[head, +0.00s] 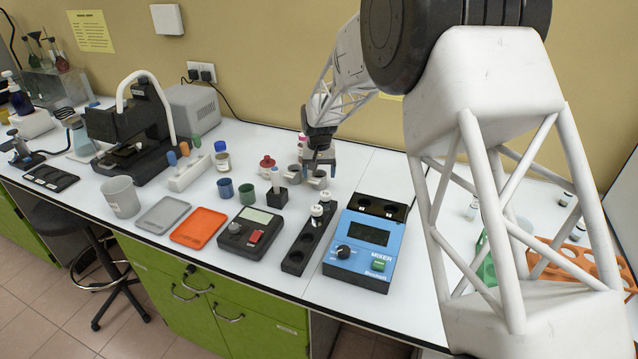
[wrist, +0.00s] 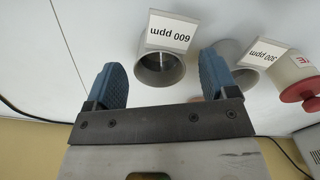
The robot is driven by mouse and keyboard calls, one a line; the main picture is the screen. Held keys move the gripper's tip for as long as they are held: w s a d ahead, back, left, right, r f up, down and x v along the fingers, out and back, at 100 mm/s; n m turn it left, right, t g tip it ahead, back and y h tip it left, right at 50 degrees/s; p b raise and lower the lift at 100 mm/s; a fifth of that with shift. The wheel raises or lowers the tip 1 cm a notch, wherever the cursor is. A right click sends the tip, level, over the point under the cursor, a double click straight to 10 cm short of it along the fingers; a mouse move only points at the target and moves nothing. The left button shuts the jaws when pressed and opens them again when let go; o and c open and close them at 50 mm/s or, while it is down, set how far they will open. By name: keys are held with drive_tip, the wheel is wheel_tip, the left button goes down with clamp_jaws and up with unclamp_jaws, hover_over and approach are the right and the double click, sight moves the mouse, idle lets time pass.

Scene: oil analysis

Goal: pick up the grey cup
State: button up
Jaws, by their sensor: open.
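A small grey cup labelled "600 ppm" (wrist: 147,72) shows in the wrist view between the tips of my two blue fingers, apart from both. My gripper (wrist: 160,77) is open and empty. In the head view my gripper (head: 319,168) points down over the small grey cup (head: 317,183), partly covering it. A second small grey cup, labelled "300 ppm" (wrist: 228,50), stands beside my right finger in the wrist view; it is left of my gripper in the head view (head: 293,173). A larger grey cup (head: 121,198) stands upright at the table's left front.
A red-capped container (head: 267,168) stands left of the small cups. A small dark holder (head: 276,197), a black rack with white-capped vials (head: 308,239) and a blue mixer (head: 368,244) stand in front.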

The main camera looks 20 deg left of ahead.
sight(319, 180)
drive_tip(key=shift+f, duration=1.85)
drive_tip(key=c, duration=1)
